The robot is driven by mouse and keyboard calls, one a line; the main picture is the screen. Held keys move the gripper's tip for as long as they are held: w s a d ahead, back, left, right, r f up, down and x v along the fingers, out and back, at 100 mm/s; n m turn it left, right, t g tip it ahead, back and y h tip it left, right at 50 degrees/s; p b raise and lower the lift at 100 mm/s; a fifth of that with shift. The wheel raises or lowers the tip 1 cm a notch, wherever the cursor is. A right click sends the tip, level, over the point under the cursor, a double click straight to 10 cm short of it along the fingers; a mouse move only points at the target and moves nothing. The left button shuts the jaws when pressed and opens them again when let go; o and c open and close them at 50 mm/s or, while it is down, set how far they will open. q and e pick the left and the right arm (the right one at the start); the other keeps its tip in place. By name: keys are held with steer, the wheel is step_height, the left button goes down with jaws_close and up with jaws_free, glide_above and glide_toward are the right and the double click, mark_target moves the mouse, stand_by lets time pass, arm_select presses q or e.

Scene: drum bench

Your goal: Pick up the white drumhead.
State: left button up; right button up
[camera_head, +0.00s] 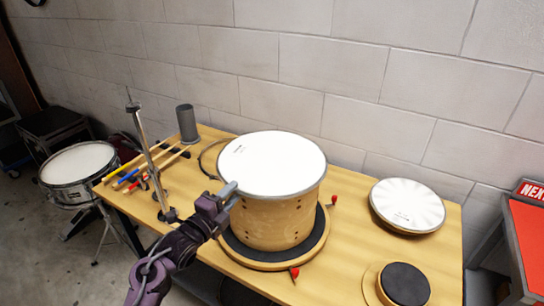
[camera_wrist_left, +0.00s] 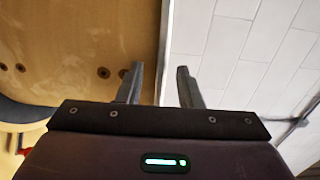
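A round white drumhead (camera_head: 270,160) with a thin metal rim lies flat on top of a wooden drum shell (camera_head: 275,220). My left gripper (camera_head: 230,188) is at the left edge of this drumhead. In the left wrist view, the drumhead's rim (camera_wrist_left: 165,40) is seen edge-on between my left gripper's two fingers (camera_wrist_left: 160,75). The fingers are apart, with a gap around the rim. One finger is on the shell side and the other on the wall side. My right gripper is not in view.
The shell stands on a round black-topped wooden base (camera_head: 312,250) with red knobs. Another pale round head (camera_head: 408,203) lies at the right of the bench. A black pad (camera_head: 404,284) is front right. A metal stand (camera_head: 148,150), sticks and a grey cylinder (camera_head: 187,123) are left.

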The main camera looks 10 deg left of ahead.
arm_select(q)
jaws_close()
stand_by(0.3)
